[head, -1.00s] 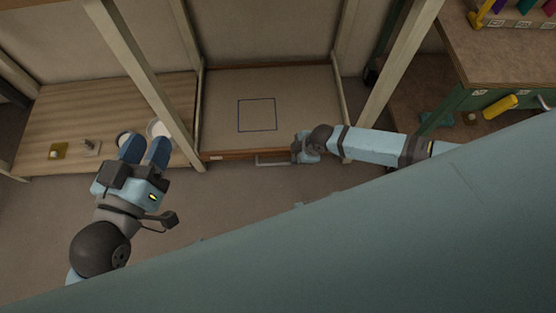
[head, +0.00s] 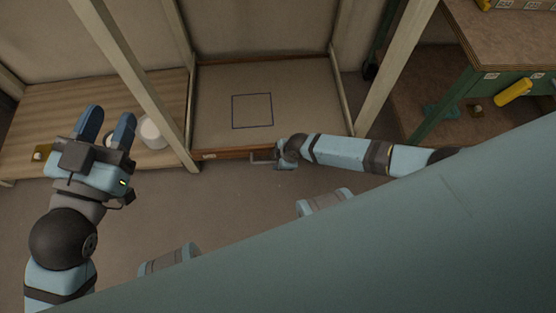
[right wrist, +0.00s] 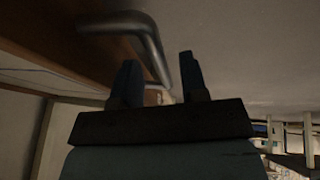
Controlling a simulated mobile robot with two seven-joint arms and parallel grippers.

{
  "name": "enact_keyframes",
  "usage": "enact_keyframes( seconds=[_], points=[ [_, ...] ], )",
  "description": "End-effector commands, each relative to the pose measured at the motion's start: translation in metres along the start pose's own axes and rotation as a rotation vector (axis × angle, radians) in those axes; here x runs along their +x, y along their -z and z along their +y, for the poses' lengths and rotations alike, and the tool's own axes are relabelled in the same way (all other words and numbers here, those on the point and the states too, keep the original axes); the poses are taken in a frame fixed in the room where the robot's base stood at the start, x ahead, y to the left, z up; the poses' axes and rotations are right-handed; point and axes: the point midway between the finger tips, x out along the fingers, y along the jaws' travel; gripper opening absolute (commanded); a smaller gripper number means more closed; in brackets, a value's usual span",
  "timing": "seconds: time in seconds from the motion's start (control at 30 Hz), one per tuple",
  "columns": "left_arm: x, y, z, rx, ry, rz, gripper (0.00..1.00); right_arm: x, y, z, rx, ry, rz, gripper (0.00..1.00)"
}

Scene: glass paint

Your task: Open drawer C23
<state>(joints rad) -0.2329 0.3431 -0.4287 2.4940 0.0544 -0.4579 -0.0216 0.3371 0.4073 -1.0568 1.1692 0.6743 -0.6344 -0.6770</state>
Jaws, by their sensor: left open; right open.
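A wooden drawer front (head: 225,154) runs under the shelf with the blue square outline. A small pale label (head: 209,156) sits near its left end; its text is too small to read. A grey metal bar handle (head: 261,157) is on the drawer front, and it also shows in the right wrist view (right wrist: 145,30). The drawer looks shut. My right gripper (head: 281,160) is at the handle's right end. In the right wrist view it (right wrist: 158,75) is open, with the bent handle reaching between its fingers; contact cannot be told. My left gripper (head: 106,122) is open and empty.
A striped wooden shelf (head: 60,112) with a white round item (head: 152,132) lies at left, beneath my left gripper. Pale posts (head: 395,65) frame the middle shelf. A green workbench (head: 470,85) with a yellow handle (head: 514,91) stands at right. The floor in front is clear.

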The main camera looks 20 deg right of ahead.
Motion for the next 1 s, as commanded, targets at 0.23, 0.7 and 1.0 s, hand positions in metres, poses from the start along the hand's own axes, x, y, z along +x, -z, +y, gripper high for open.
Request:
enact_keyframes(
  seconds=[0.23, 0.7, 1.0],
  points=[
    [0.0, 0.0, 0.0, 0.0, -0.001, 0.0, 0.43, -0.001, 0.0, 0.0, 0.0, 0.0, 0.001, 0.22],
    [0.001, 0.007, 0.0, -0.018, -0.005, -0.011, 0.43, -0.005, 0.003, -0.011, -0.001, 0.002, 0.001, 0.0],
    [-0.009, 0.005, 0.019, -0.259, -0.011, -0.144, 0.43, -0.018, 0.009, -0.068, 0.001, 0.006, 0.001, 0.0]
  ],
)
